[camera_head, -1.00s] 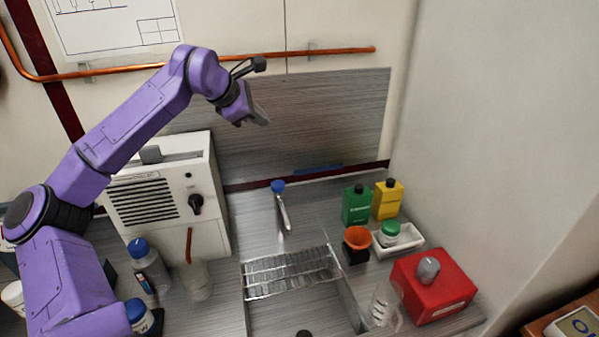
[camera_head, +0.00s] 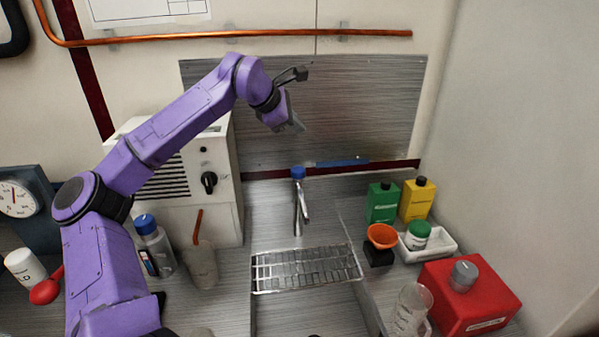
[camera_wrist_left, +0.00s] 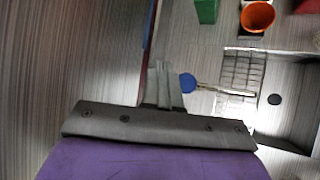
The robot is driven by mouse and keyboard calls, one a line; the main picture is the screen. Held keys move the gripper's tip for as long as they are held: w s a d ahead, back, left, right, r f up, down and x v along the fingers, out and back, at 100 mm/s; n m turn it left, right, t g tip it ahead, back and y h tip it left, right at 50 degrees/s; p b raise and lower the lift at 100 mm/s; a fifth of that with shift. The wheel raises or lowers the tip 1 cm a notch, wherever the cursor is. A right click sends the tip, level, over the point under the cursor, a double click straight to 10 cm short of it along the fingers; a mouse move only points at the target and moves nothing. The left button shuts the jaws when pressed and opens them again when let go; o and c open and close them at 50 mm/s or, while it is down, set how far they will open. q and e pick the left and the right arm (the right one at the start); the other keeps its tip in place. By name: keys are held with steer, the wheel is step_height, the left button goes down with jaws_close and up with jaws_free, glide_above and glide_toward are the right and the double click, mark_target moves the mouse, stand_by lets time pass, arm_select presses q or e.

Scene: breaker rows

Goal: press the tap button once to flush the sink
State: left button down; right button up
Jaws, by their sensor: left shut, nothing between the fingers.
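The tap (camera_head: 301,208) is a slim metal post with a blue round button (camera_head: 298,172) on top, at the back of the sink (camera_head: 300,312). The blue button also shows in the left wrist view (camera_wrist_left: 187,83), just right of the fingertips. My left gripper (camera_head: 296,126) is shut and empty, up in front of the metal back panel and above the button, apart from it. In the left wrist view its closed fingers (camera_wrist_left: 163,78) point toward the tap area. My right gripper is not in view.
A wire rack (camera_head: 306,268) spans the sink. A white box with a knob (camera_head: 190,185) stands left of the tap. Green (camera_head: 382,203) and yellow (camera_head: 417,200) bottles, an orange funnel (camera_head: 382,236) and a red container (camera_head: 470,300) stand right. A copper pipe (camera_head: 240,33) runs above.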

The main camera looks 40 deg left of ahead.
arm_select(q)
steer(key=b, duration=0.6)
glide_above(301, 169)
steer(key=s, duration=0.2)
steer(key=f, duration=0.8)
steer(key=shift+w+a, duration=0.2)
steer(key=shift+f+b, duration=0.4)
steer(key=shift+b, duration=0.05)
steer(key=shift+f, duration=0.1)
stand_by(0.4)
steer(key=shift+f, duration=0.3)
steer(key=shift+f+b, duration=0.95)
steer(key=shift+f, duration=0.05)
stand_by(0.8)
steer(key=shift+r, duration=0.1)
steer(key=shift+r+p, duration=1.1)
steer(key=shift+r, duration=0.2)
